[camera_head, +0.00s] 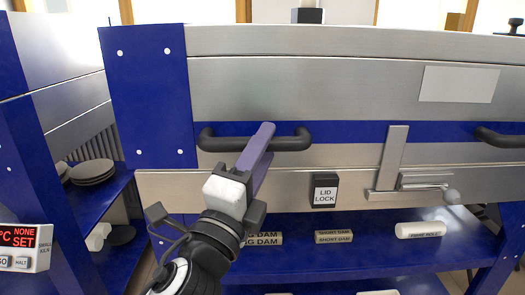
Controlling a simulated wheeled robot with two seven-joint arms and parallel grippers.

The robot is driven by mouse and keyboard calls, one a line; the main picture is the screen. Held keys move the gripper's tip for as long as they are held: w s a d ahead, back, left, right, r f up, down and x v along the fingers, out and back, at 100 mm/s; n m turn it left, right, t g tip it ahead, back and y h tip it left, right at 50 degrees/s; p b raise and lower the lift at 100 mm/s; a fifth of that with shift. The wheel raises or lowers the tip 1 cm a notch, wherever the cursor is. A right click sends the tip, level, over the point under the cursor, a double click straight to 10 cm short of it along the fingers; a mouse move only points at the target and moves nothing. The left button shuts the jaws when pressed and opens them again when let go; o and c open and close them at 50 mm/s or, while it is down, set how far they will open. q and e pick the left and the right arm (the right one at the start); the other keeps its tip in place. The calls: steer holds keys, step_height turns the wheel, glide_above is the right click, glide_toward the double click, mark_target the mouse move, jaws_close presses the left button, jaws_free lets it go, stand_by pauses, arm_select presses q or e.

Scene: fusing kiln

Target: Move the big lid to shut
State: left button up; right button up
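The big lid (300,85) is a wide steel and blue front with white dots on its blue left end, filling the upper middle. Its left black handle (290,143) is a horizontal bar; another black handle (498,138) shows at the right edge. My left gripper (262,145), with purple fingers, reaches up from below and overlaps the left handle. I cannot tell whether the fingers enclose the bar or only pass in front. The lid's lower edge looks level, close above the steel body; any gap there is unclear. My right gripper is not in view.
A LID LOCK box (325,192) and a metal latch lever (393,160) sit on the front. Below is a blue shelf (370,240) with labelled dams and a white roll (420,229). Left are stacked plates (92,171) and a red-display controller (20,245).

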arm_select(q)
steer(key=v, duration=1)
steer(key=shift+p, duration=0.35)
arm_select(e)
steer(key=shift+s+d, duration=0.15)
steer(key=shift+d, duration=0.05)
arm_select(q)
steer(key=shift+s+f, duration=0.1)
